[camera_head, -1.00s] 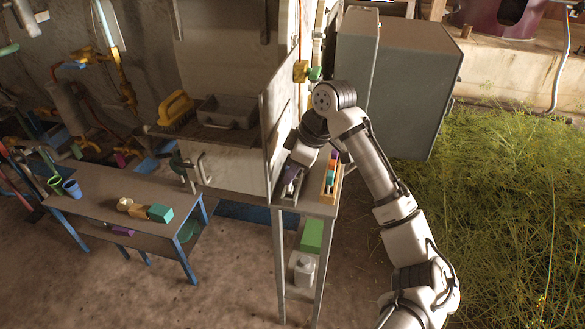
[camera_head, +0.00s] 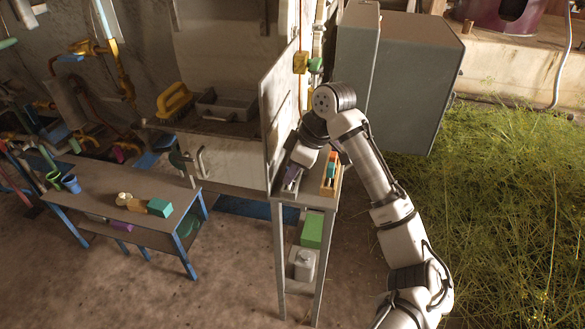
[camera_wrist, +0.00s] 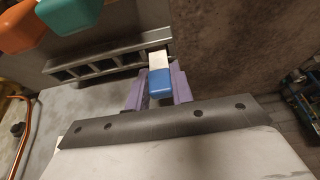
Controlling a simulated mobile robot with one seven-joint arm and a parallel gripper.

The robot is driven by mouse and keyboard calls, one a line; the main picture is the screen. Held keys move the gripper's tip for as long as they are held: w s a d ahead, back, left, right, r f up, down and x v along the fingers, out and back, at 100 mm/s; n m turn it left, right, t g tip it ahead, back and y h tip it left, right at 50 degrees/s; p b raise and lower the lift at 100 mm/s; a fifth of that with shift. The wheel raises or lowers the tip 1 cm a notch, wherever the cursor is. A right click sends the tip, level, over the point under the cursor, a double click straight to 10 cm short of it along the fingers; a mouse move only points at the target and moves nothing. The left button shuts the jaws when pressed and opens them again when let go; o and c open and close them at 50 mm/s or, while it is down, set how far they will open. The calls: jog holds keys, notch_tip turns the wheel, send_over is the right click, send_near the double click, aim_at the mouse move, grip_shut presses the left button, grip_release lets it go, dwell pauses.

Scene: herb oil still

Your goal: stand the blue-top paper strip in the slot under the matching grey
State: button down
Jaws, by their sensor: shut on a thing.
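My gripper (camera_wrist: 158,92), with purple fingers, is shut on the blue-top paper strip (camera_wrist: 159,82) in the wrist view. The strip's blue end faces the camera and its white part (camera_wrist: 157,62) reaches out beyond the fingers. A grey metal slotted rack (camera_wrist: 98,63) lies just beyond and to the left, its right end close to the strip. I cannot tell whether the strip touches it or has entered a slot. In the head view my gripper (camera_head: 292,172) is over the grey rack on the narrow stand, and the strip is too small to make out. No grey shades are readable.
An orange-yellow holder (camera_head: 328,187) with coloured-top pieces stands right of my gripper. Orange (camera_wrist: 22,27) and teal (camera_wrist: 70,14) tops show at the wrist view's upper left. An upright panel (camera_head: 279,125) borders the stand's left. A large grey cabinet (camera_head: 415,85) stands behind.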

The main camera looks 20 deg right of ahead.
jog(key=c, duration=1.1)
grip_release()
jog(key=shift+c, duration=0.2)
jog(key=v, duration=1.3)
jog(key=shift+r, duration=0.35)
jog(key=shift+s+d+f, duration=0.1)
